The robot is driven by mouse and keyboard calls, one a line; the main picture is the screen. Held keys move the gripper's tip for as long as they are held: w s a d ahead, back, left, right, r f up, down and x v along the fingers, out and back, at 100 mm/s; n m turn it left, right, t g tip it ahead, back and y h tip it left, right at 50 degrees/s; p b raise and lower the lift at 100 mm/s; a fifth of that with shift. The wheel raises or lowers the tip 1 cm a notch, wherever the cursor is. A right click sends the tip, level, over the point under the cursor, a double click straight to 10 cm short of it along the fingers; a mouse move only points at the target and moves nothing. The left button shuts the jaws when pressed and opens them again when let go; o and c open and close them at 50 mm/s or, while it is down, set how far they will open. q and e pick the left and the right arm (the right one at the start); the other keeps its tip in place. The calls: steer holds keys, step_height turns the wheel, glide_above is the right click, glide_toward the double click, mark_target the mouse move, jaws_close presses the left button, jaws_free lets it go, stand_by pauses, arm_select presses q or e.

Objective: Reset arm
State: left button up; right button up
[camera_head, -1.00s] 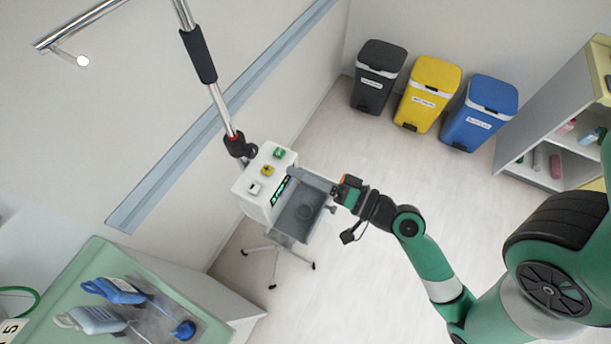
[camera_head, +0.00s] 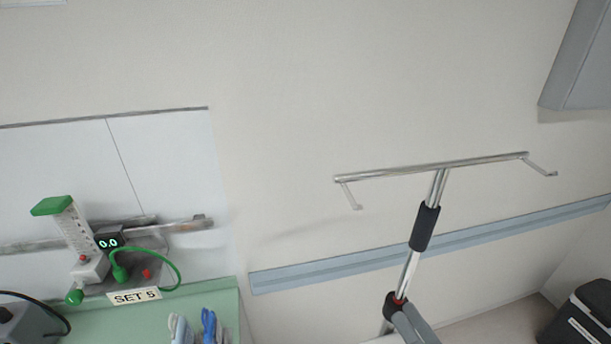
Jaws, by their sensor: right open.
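I can make out neither of my grippers in the head view now. No part of my arms shows clearly either. A metal pole (camera_head: 411,270) with a black grip sleeve (camera_head: 425,227) and a crossbar (camera_head: 430,167) with hooked ends stands before the wall. At the lower end of the pole are a black clamp with a red ring (camera_head: 398,300) and a grey part (camera_head: 415,327), cut off by the bottom edge.
At the lower left, a flowmeter with a green cap (camera_head: 70,230), a small display (camera_head: 108,238) and a "SET 5" label (camera_head: 134,296) adjoin a green worktop (camera_head: 130,324). Blue and pale handles (camera_head: 207,326) show there. A dark bin (camera_head: 585,315) stands lower right; floor shows beside it (camera_head: 500,325).

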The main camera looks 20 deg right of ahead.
steer(key=w+a+r+n+t+y, duration=0.1)
steer(key=a+r+n+y, duration=0.25)
steer(key=r, duration=0.55)
steer(key=w+a+r+n+t+y, duration=0.1)
steer(key=a+r+n+y, duration=0.2)
steer(key=r, duration=0.7)
step_height(320, 180, up, 34)
steer(key=s+d+t+h+p, duration=0.2)
steer(key=h+p, duration=0.7)
steer(key=p, duration=1.3)
steer(key=shift+d+f+t, duration=0.2)
steer(key=shift+d+t, duration=0.2)
steer(key=shift+t, duration=0.6)
